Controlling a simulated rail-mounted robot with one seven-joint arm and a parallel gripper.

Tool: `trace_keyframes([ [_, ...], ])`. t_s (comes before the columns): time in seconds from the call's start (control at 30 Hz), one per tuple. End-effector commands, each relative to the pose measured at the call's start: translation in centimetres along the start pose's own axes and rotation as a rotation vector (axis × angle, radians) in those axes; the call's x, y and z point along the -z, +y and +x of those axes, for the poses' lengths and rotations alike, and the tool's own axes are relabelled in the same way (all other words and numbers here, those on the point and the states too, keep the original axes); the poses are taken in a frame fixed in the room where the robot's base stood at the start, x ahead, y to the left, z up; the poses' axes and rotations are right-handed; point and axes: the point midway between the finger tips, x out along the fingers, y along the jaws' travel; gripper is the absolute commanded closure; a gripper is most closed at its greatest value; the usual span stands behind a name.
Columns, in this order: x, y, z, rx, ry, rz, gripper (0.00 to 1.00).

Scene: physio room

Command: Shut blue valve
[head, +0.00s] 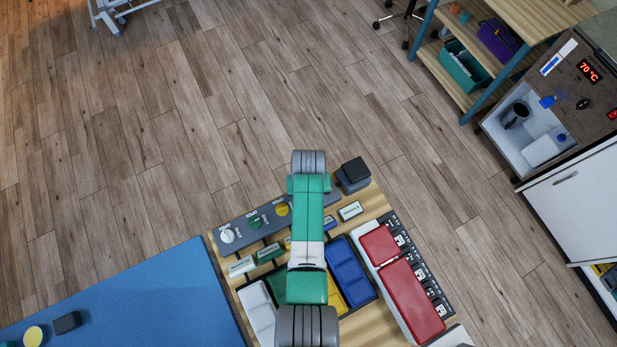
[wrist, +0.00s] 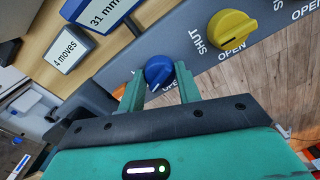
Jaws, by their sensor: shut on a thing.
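The blue valve (wrist: 159,71) is a round knob on a grey panel (wrist: 205,70) with printed labels. In the wrist view my gripper (wrist: 160,86) has one finger on each side of the knob and is shut on it. The lettering beside the knob is partly covered by the fingers; part of an OPEN label shows. I cannot tell exactly where the knob points. In the head view my arm hides the blue valve and the fingers.
A yellow valve (wrist: 232,28) sits beside the blue one, between SHUT and OPEN labels. Green (head: 255,222) and white (head: 227,236) valves are further left on the panel. Coloured trays, including a blue one (head: 349,272), lie on the wooden board. A black block (head: 354,170) stands at its corner.

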Motion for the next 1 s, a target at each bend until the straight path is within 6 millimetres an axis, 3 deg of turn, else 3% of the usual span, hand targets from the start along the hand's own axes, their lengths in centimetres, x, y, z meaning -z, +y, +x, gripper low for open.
trace_keyframes([
  [0.5,0.11,-0.01,-0.2,0.0,0.002,0.334,0.89],
  [1.0,0.11,0.0,-0.16,0.0,0.002,0.407,0.89],
])
